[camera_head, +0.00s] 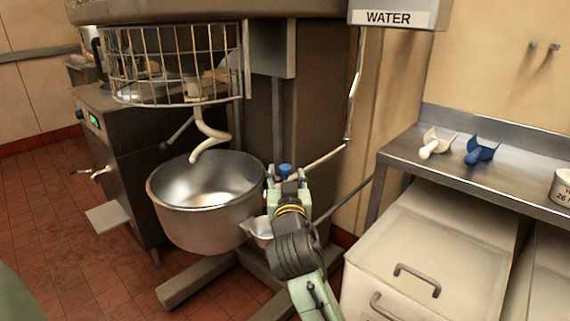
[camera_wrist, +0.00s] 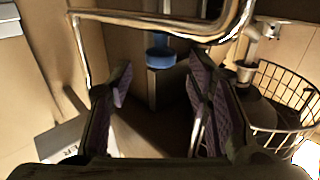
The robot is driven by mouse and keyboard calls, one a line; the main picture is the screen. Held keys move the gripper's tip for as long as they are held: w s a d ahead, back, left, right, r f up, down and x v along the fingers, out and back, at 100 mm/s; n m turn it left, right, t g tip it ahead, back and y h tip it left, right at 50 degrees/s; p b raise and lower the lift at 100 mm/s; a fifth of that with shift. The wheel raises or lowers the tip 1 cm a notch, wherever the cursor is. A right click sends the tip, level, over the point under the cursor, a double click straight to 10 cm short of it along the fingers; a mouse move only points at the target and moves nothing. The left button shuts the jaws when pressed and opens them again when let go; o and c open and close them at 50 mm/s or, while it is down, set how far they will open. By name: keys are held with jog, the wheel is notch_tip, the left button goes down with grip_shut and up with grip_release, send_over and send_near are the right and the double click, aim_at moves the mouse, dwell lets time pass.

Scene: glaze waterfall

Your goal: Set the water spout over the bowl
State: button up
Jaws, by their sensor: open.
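The water spout (camera_head: 326,156) is a thin metal pipe that comes down from the WATER box (camera_head: 390,17) and bends left toward my gripper (camera_head: 285,177). A blue piece (camera_head: 285,170) shows at its near end, between my gripper's fingertips. The metal mixing bowl (camera_head: 205,205) stands just left of my gripper, which is by its right rim. In the wrist view my gripper (camera_wrist: 160,88) is open, its purple-padded fingers apart. Contact cannot be told.
A wire guard (camera_head: 172,65) and dough hook (camera_head: 209,140) are above the bowl. A steel counter (camera_head: 450,165) with a white scoop (camera_head: 436,144) and a blue scoop (camera_head: 481,150) is at the right. A lidded bin (camera_head: 430,235) is below it. Floor is open at the left.

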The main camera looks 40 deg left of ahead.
aim_at(285, 170)
jog(key=p+x, duration=0.1)
jog(key=x, duration=0.4)
grip_shut()
dwell(0.6)
